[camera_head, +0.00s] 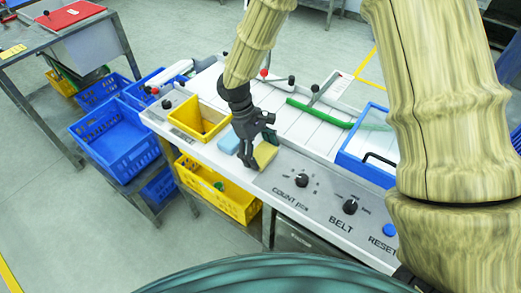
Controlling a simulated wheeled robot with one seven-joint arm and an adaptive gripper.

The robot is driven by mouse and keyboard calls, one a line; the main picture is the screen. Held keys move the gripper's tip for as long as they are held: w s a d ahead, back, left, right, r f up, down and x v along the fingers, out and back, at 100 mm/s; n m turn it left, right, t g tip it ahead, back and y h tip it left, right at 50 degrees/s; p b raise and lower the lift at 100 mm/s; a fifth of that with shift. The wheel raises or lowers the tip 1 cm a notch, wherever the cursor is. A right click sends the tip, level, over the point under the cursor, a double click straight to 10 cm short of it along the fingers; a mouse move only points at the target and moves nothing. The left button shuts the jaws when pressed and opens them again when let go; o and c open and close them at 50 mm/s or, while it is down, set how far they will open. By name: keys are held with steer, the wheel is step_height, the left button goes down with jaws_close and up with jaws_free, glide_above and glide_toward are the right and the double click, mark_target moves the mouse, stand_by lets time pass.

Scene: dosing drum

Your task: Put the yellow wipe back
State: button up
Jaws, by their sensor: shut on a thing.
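The yellow wipe (265,154) is a small, flat yellow piece at the edge of the white machine top, just left of the grey control panel. My gripper (250,160) reaches down from above and is shut on the wipe, its dark fingers partly covering the wipe's left side. I cannot tell whether the wipe is clear of the surface. A light blue wipe (228,143) lies just left of the gripper. A yellow open box (190,117) stands on the machine top further left.
The control panel with black knobs (302,181) lies right of the gripper. A blue frame with a black handle (362,150) and a green strip (325,115) are behind it. Blue crates (117,140) stand left; a yellow crate (218,193) sits below the top.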

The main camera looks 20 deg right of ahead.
steer(key=shift+f, duration=0.15)
steer(key=o, duration=1.1)
steer(key=shift+o, duration=0.2)
steer(key=b+v, duration=0.2)
steer(key=v, duration=1)
steer(key=shift+r, duration=0.2)
